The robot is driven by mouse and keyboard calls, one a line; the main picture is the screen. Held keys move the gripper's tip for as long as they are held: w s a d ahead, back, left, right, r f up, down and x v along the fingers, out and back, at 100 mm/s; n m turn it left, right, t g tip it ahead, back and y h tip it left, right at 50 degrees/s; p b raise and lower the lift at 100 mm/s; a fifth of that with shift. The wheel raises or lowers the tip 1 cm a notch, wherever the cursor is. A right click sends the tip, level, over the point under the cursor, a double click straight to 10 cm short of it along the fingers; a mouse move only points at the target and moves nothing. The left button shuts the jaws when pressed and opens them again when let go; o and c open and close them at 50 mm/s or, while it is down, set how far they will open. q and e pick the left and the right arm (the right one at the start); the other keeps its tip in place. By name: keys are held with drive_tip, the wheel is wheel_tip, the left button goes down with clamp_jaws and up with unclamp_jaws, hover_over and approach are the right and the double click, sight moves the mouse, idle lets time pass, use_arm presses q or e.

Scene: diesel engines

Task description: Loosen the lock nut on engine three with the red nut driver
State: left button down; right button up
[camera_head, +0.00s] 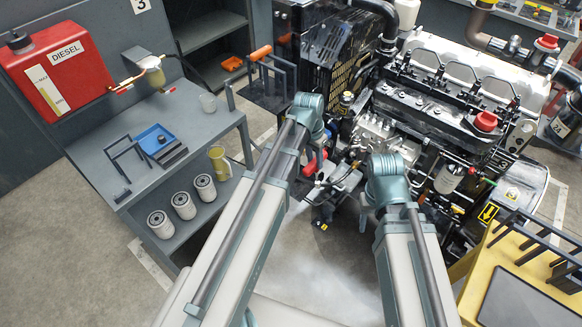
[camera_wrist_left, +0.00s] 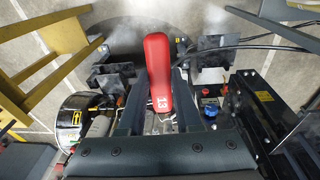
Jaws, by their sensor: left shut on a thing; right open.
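My left gripper (camera_head: 318,150) is at the near left side of the engine (camera_head: 440,95). It is shut on the red nut driver (camera_head: 312,166). In the left wrist view the driver's red handle (camera_wrist_left: 157,72), marked 13, stands between the two dark fingers. The driver's working end is hidden, and I cannot pick out the lock nut. My right gripper (camera_head: 345,182) is open near the engine's lower front, just left of its own wrist, which partly hides it. I see nothing held in it.
A yellow cart (camera_head: 480,262) with dark racks is at lower right. Hoses and brackets crowd the engine front.

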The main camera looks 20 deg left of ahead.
use_arm(q)
drive_tip(key=w+f+n+t+h+b, duration=0.1)
drive_tip(key=w+f+t+h+b, duration=0.6)
drive_tip(key=f+b, duration=0.8)
drive_tip(key=w+a+n+t+y+b, duration=0.2)
drive_tip(key=a+t+b, duration=0.7)
drive_tip(key=b, duration=1)
drive_tip(key=w+a+n, duration=0.2)
drive_tip(key=n, duration=0.1)
drive_tip(key=shift+a, duration=0.25)
use_arm(e)
wheel_tip(320, 180, down, 37)
use_arm(q)
drive_tip(key=shift+f, duration=0.1)
use_arm(e)
drive_tip(key=shift+d, duration=0.1)
